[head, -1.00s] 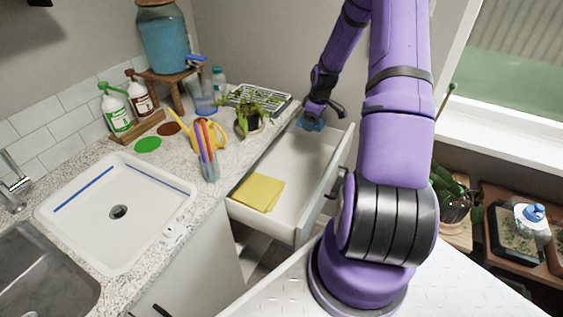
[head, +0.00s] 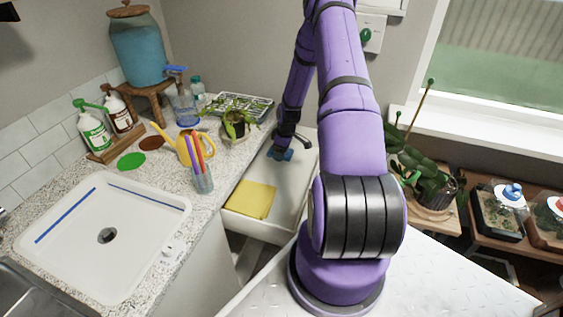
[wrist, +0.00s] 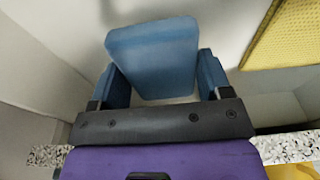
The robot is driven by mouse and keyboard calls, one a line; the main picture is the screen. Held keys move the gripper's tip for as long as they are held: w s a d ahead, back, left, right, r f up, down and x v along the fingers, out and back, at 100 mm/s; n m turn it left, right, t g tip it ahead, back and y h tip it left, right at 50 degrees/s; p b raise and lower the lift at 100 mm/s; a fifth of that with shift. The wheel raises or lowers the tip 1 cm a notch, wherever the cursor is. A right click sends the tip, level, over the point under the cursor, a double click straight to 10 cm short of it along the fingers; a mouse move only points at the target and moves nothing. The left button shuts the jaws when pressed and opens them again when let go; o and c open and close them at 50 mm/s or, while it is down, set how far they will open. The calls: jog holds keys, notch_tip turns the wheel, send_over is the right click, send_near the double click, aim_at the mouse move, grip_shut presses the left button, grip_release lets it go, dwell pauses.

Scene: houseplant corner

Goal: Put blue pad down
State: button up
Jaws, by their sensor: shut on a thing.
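In the wrist view the blue pad (wrist: 153,55) sits between the two blue fingers of my gripper (wrist: 158,78), which is shut on it. In the head view the blue pad and fingers are small and hard to tell apart; my gripper (head: 282,154) is at the far part of the open white drawer (head: 283,188), inside or just above it. I cannot tell whether the pad touches the drawer floor. A yellow cloth (head: 251,200) lies flat in the near part of the drawer; it also shows in the wrist view (wrist: 285,35).
The speckled counter (head: 222,180) runs left of the drawer, with a cup of pens (head: 202,178), a yellow watering can (head: 196,148) and a potted plant (head: 236,127) near its edge. Bare drawer floor lies between the cloth and my gripper.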

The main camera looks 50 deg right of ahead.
aim_at(281, 165)
jog(key=shift+f, duration=2.8)
jog(key=shift+f, duration=0.1)
jog(key=o, duration=0.9)
